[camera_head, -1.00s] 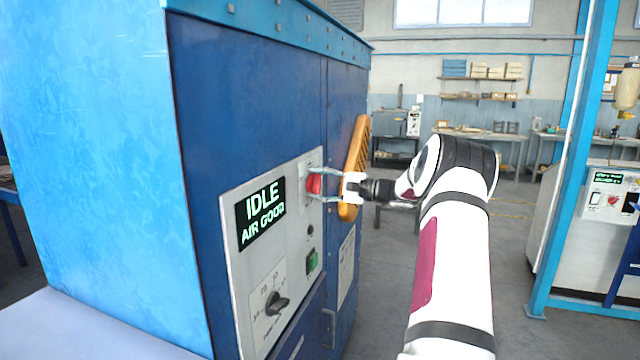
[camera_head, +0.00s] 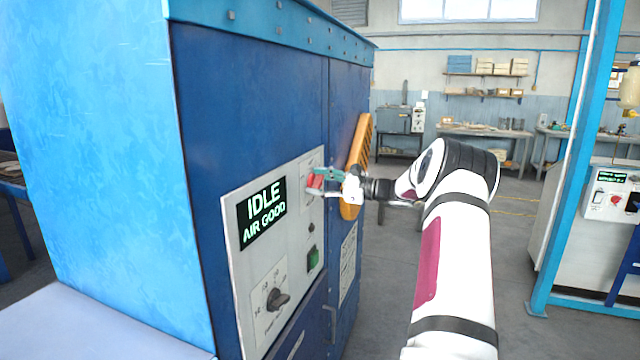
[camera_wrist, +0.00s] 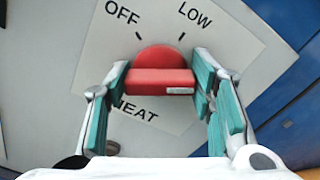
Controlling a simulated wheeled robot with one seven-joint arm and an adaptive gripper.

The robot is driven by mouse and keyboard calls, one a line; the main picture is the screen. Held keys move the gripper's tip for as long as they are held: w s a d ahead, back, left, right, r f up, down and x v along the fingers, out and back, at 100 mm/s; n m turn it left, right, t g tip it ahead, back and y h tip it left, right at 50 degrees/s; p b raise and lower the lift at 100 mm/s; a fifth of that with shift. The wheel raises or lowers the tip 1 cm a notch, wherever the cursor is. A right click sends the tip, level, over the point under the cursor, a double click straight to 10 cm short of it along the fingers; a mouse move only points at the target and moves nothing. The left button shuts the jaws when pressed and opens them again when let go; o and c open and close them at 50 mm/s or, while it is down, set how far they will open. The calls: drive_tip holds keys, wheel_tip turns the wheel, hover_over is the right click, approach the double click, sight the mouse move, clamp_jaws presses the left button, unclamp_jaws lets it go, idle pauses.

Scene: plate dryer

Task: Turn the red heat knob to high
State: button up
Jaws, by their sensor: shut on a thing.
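The red heat knob (camera_wrist: 163,80) sits on a pale plate (camera_wrist: 100,55) in the wrist view, marked OFF, LOW and HEAT; no HIGH mark shows. A white mark is on the right end of the knob's grip bar. My gripper (camera_wrist: 164,90) has its teal-padded fingers on either side of the knob, shut on it. In the head view the knob (camera_head: 315,181) is partly hidden by my gripper (camera_head: 322,182), at the upper right of the control panel (camera_head: 234,290).
The panel's display (camera_head: 262,213) reads IDLE, AIR GOOD. A black dial (camera_head: 279,299) and a green switch (camera_head: 313,258) are below the knob. An orange-brown handle (camera_head: 357,150) stands upright right behind my gripper.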

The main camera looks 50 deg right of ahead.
drive_tip(key=shift+f, duration=0.1)
idle(0.4)
drive_tip(key=o, duration=1.2)
drive_tip(key=shift+c, duration=0.2)
drive_tip(key=v, duration=1.2)
drive_tip(key=shift+s+d, duration=0.1)
